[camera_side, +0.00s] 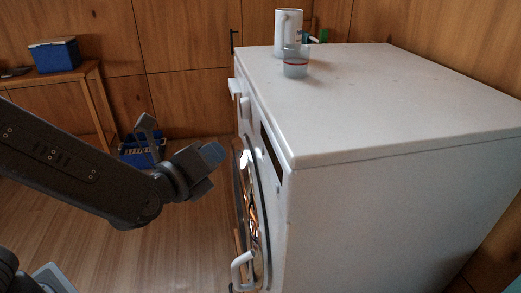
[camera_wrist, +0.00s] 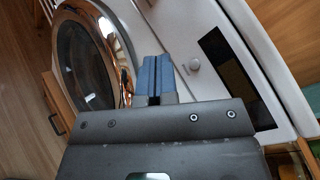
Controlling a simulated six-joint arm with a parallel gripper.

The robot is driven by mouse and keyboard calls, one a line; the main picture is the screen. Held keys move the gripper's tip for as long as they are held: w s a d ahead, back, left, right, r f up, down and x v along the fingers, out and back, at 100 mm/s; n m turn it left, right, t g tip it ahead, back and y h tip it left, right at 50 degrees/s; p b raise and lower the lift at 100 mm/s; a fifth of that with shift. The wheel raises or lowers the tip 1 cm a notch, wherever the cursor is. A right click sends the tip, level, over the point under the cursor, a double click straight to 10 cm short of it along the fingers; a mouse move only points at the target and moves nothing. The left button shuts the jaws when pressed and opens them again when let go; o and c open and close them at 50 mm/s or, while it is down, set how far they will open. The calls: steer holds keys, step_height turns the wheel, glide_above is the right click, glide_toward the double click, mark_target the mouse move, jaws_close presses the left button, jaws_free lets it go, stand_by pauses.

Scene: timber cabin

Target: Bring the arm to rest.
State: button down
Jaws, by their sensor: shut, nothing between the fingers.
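My gripper (camera_side: 212,154) is in mid-air in front of a white washing machine (camera_side: 400,200), apart from its front face. In the wrist view its two blue fingertips (camera_wrist: 155,72) are together with nothing between them. My arm reaches in from the left in the side view. The machine's round door (camera_wrist: 90,55) with a copper-coloured rim shows to the left of the fingertips in the wrist view. I cannot tell from these views whether the door is fully closed.
A blue box (camera_side: 55,55) sits on a wooden table (camera_side: 88,72) at the back left. A blue crate (camera_side: 140,152) is on the floor. Open floor lies below my arm.

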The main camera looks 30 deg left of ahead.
steer(key=shift+s+a, duration=0.35)
steer(key=shift+s, duration=0.05)
steer(key=s+a+f+n+g+y, duration=0.1)
steer(key=s+a+n+g+y, duration=0.25)
steer(key=a+n, duration=0.35)
steer(key=s+a+f+n+g+y, duration=0.1)
steer(key=s+a+n+g+y, duration=0.25)
steer(key=a+n, duration=0.35)
steer(key=s+d+r+n+g+h, duration=0.1)
steer(key=s+d+n+g+h, duration=0.2)
steer(key=s+n+h, duration=0.4)
steer(key=s+n+g, duration=0.1)
steer(key=s+n, duration=0.1)
steer(key=n, duration=0.3)
steer(key=shift+r+g, duration=0.3)
steer(key=shift+r, duration=0.05)
steer(key=shift+s+d, duration=0.1)
